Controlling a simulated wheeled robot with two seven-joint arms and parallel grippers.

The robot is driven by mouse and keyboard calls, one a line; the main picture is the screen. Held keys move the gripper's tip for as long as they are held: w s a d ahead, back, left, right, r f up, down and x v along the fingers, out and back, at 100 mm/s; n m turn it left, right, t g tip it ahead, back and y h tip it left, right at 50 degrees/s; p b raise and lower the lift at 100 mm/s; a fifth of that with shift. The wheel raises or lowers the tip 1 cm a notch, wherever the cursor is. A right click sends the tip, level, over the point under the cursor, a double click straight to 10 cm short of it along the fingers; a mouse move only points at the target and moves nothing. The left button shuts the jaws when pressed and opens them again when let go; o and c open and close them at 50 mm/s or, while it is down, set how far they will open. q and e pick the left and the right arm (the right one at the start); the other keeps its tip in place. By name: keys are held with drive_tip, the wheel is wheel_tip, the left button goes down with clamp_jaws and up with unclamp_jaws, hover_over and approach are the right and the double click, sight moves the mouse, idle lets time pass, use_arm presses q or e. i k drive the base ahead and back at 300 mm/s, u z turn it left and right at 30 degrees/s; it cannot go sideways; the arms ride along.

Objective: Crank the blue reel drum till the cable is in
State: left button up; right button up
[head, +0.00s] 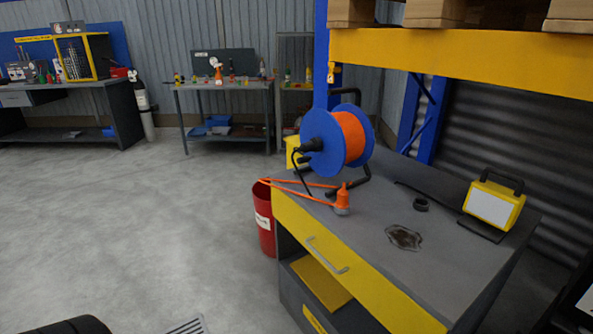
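The blue reel drum (352,160) stands on a black frame (364,185) at the far left of the grey workbench (375,235). Orange cable (349,138) is wound on it. A black knob-like part (310,145), perhaps the crank handle, sticks out on the drum's left side, with a thin black lead hanging below it. A loose length of orange cable (300,192) runs out past the bench's left edge above a red bin and loops back to an orange connector (343,197) on the bench top. Neither of my grippers is in view.
The red bin (264,230) stands on the floor beside the bench. A yellow shelf beam (470,62) hangs above.

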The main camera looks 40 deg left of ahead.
sight(346, 132)
drive_tip(key=k, duration=1.3)
drive_tip(key=u, duration=0.7)
drive_tip(key=i, duration=1.15)
drive_tip(key=z, duration=0.1)
